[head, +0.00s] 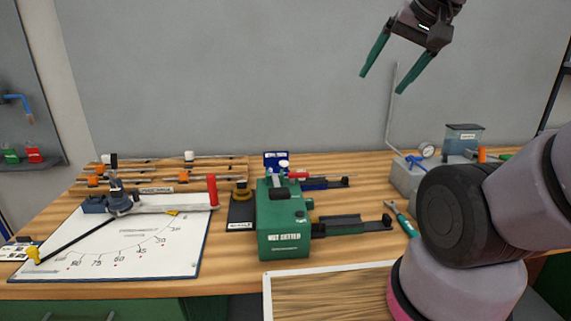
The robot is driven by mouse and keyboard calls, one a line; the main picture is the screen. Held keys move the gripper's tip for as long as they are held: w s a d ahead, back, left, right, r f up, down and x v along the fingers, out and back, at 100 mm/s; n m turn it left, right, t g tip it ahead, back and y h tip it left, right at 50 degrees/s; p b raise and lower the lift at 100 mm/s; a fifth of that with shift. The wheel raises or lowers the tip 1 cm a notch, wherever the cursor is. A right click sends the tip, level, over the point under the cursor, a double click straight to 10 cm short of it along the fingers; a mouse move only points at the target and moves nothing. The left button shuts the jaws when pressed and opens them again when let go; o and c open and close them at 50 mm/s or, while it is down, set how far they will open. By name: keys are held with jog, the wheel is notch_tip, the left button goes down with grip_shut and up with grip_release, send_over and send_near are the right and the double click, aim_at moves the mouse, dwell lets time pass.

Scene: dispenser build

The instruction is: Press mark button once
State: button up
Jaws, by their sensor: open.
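My gripper (381,84) is open and empty, high above the back right of the bench, with its green fingers pointing down. It is well apart from everything on the bench. No button can be read as "mark" in this view.
A white angle board (150,255) with a pivoting arm and red handle (212,191) fills the left. A framed wooden panel (330,290) is at the front. My arm covers the right front.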

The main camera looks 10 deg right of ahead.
grip_shut()
dwell(1.9)
